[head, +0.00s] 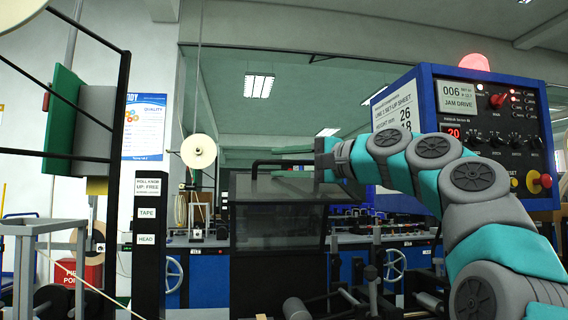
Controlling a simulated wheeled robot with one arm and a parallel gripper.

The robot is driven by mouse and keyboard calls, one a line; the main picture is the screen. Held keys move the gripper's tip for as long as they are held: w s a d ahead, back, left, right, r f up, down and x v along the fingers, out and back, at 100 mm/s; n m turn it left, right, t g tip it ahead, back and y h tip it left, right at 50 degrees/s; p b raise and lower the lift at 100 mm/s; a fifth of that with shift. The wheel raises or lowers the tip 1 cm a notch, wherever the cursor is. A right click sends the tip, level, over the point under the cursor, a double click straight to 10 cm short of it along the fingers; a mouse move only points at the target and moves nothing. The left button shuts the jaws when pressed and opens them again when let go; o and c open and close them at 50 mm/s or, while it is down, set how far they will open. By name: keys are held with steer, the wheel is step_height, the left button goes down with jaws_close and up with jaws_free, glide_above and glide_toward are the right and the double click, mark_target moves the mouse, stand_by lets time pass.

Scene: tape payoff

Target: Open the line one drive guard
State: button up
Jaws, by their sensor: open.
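The drive guard (277,232) is a dark, see-through box-like cover in the middle of the head view, with a sloping grey top. It looks lowered over the machine. A black bar handle (258,165) stands up along its top. My gripper (279,163) reaches in from the right and points left. My wrist covers the right end of the handle.
A blue control cabinet (424,97) with a lit red beacon (474,62) and "JAM DRIVE" display stands at right, behind my arm. A black post (148,250) labelled "TAPE" and "HEAD" stands left of the guard. Rollers (296,309) lie in front.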

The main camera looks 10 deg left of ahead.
glide_above(319, 191)
steer(key=shift+s+f+b, duration=0.1)
steer(key=shift+f+b, duration=0.1)
steer(key=shift+b, duration=0.25)
steer(key=shift+c, duration=0.4)
